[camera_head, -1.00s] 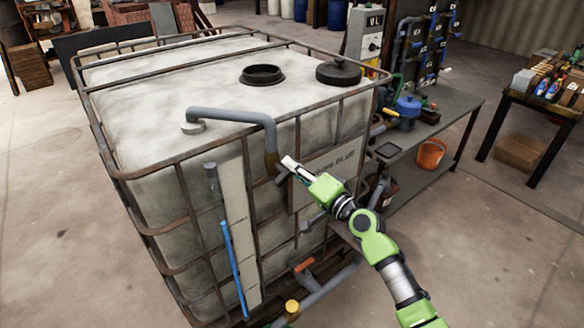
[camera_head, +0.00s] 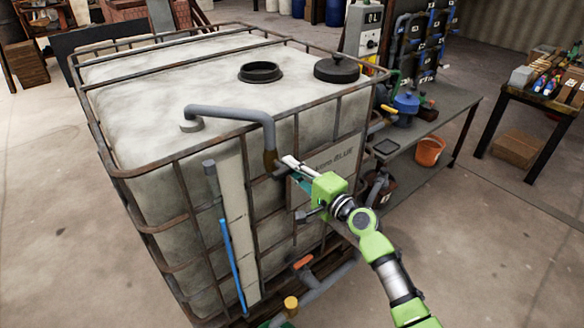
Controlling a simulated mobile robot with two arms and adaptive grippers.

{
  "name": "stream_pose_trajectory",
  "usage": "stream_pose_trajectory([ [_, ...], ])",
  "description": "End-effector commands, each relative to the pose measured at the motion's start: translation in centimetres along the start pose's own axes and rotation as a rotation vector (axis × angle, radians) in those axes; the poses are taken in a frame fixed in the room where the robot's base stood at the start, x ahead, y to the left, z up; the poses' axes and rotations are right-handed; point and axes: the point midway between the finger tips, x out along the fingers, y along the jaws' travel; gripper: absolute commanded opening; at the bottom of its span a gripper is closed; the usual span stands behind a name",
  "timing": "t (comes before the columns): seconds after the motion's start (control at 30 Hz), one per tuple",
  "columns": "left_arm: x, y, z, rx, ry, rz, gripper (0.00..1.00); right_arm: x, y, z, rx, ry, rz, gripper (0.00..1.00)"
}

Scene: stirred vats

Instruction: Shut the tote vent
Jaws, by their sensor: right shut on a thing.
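The white caged tote (camera_head: 150,110) fills the left and middle of the head view. A grey bent pipe (camera_head: 230,112) runs over its top edge and turns down to a brown end piece (camera_head: 269,160) at the front corner. My right gripper (camera_head: 288,163) is at this end piece, its pale fingers pointing left. It is shut on a small dark handle (camera_head: 279,173) beside the end piece; the fingers partly hide it, so its exact angle is unclear. My left gripper is not in view.
A round black-rimmed port (camera_head: 261,73) and a black lid (camera_head: 337,70) are on the tote's top. An orange-handled valve (camera_head: 303,262) is below. A bench (camera_head: 440,130) stands to the right; the floor at lower right is clear.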

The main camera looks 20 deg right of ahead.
Motion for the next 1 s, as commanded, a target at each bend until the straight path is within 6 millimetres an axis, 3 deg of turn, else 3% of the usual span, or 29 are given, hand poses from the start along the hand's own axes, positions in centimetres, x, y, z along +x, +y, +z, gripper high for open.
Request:
stream_pose_trajectory([
  [0.27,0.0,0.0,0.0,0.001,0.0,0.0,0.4,0.0,0.1,0.0,0.006,0.001,0.0,0.0],
  [0.3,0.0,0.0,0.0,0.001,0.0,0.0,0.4,0.0,0.1,0.0,0.006,0.001,0.0,0.21],
  [0.37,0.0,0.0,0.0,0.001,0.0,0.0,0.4,0.0,0.1,0.0,0.006,0.001,0.0,0.31],
  [0.77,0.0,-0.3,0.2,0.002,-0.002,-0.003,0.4,-0.5,0.1,0.0,0.003,0.001,0.001,0.31],
  [1.0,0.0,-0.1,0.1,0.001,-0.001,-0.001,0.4,-4.4,0.2,0.0,0.002,0.001,0.003,0.31],
])
